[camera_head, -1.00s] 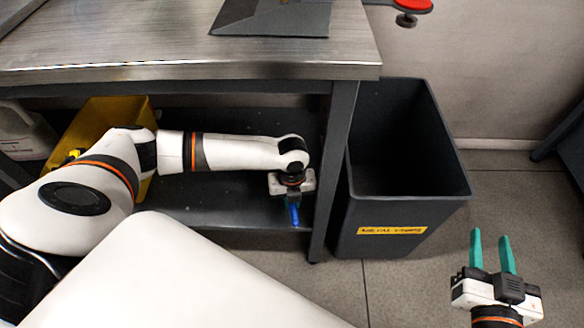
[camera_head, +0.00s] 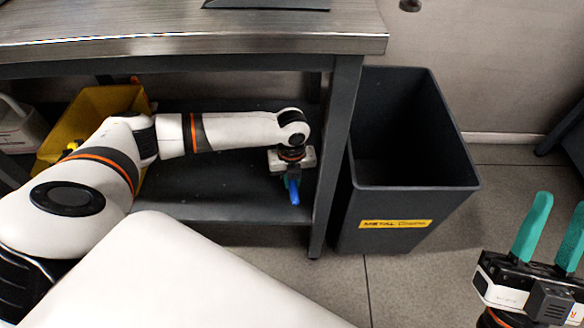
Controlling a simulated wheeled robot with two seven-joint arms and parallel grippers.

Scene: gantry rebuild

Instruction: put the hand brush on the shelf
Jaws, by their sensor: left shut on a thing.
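My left gripper (camera_head: 289,183) is under the workbench at the right end of the lower shelf (camera_head: 215,200). It points down and is shut on the hand brush (camera_head: 294,192), of which only a small blue part shows below the fingers. The rest of the brush is hidden by the gripper. I cannot tell whether the brush touches the shelf. My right gripper (camera_head: 553,232) is at the lower right, over the floor. Its two green fingers are apart, with nothing between them.
A yellow bin (camera_head: 95,103) and a pale container (camera_head: 20,128) stand at the shelf's left. The table leg (camera_head: 336,150) is just right of my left gripper. A dark waste bin (camera_head: 410,205) stands beside it. The steel tabletop (camera_head: 200,35) overhangs the shelf.

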